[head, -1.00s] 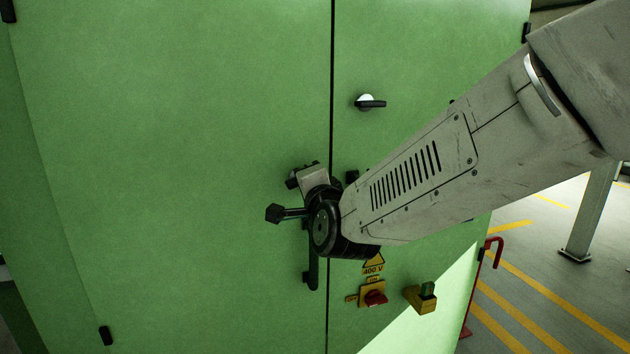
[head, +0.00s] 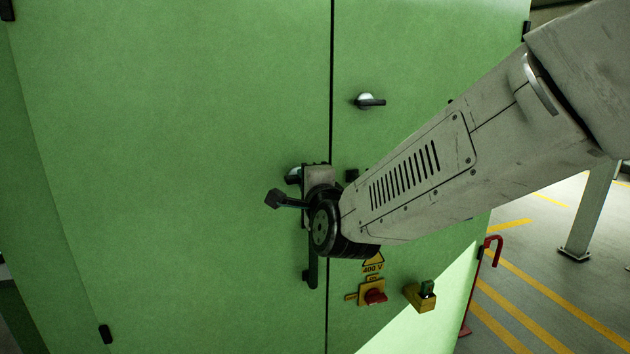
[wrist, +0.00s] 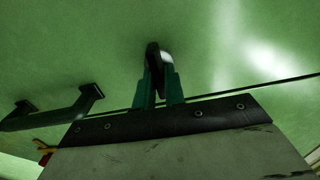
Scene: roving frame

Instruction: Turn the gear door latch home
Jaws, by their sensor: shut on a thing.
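The latch (wrist: 153,55) is a dark lever standing out from the green door (head: 180,120). My gripper (wrist: 159,82) is shut on this lever, with one teal finger on each side of it in the wrist view. In the head view only a piece of the latch (head: 292,179) shows, dark with a pale round base, left of the door seam. My wrist hides the rest there, and my fingers cannot be made out. The exact angle of the lever is hard to read.
A second lever with a pale round base (head: 368,101) is on the right door leaf. A dark pull handle (head: 312,270) hangs below my wrist. A red switch (head: 374,295) and a yellow box (head: 420,296) are lower right. A red bent rail (head: 494,245) stands beyond the cabinet.

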